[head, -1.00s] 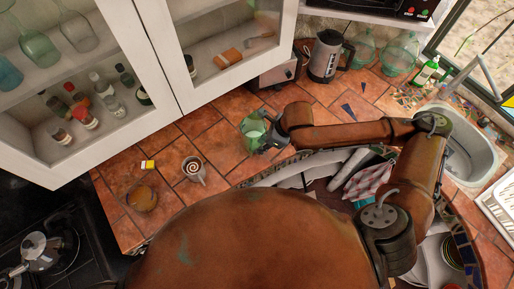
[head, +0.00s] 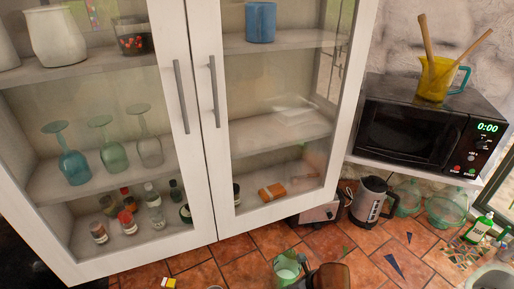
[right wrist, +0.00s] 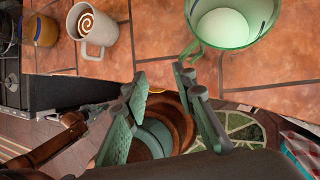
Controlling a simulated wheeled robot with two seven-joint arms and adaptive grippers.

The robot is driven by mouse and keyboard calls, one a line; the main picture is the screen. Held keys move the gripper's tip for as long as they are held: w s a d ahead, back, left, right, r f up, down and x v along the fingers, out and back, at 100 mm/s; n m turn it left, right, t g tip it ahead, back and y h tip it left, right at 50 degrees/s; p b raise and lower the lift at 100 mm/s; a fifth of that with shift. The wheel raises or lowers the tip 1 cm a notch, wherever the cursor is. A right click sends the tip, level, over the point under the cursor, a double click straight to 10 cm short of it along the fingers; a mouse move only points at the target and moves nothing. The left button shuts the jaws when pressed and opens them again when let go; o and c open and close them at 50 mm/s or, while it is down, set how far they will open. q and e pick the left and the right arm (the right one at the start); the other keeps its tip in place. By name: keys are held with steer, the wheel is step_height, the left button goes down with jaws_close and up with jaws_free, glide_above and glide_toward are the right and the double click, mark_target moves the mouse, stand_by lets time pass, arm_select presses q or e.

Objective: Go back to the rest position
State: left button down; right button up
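My right gripper (right wrist: 162,80) is open and empty in the right wrist view, its two green-padded fingers apart. A green glass mug (right wrist: 235,22) with a pale inside stands on the tiled counter just beyond the fingertips. Its handle comes close to the right-hand finger; I cannot tell whether they touch. In the head view the mug (head: 287,268) is at the bottom edge, with part of my right arm beside it. A brown arm of mine shows at the left of the wrist view; its dark end is too small to read. The head view shows no left gripper.
A grey coffee cup (right wrist: 95,28) and an amber jar (right wrist: 42,30) stand on the counter. A glass-door cabinet (head: 200,130) hangs above it. The kettle (head: 369,200) and microwave (head: 415,135) are at the right. Counter tiles near the mug are bare.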

steer(key=s+d+f+n+h, duration=0.2)
steer(key=s+d+f+n, duration=0.35)
steer(key=d+n, duration=0.4)
steer(key=s+d+f+n+h, duration=0.2)
steer(key=s+d+f+n, duration=0.2)
steer(key=s+d+n, duration=0.5)
steer(key=s+d+f+n+h, duration=0.2)
steer(key=s+d+f+n, duration=0.25)
steer(key=d+n, duration=0.45)
step_height(320, 180, down, 32)
steer(key=a+n+b, duration=0.2)
steer(key=a+b, duration=0.1)
steer(key=b, duration=0.2)
steer(key=s+f+g+b, duration=0.1)
steer(key=s+f+b, duration=0.1)
steer(key=s+f, duration=0.8)
steer(key=s+f+g+b, duration=0.1)
steer(key=s+f+b, duration=0.2)
steer(key=s+f, duration=0.7)
step_height(320, 180, down, 6)
steer(key=shift+r+y, duration=0.25)
steer(key=shift+y, duration=0.05)
steer(key=shift+d+n, duration=0.1)
steer(key=shift+n, duration=0.15)
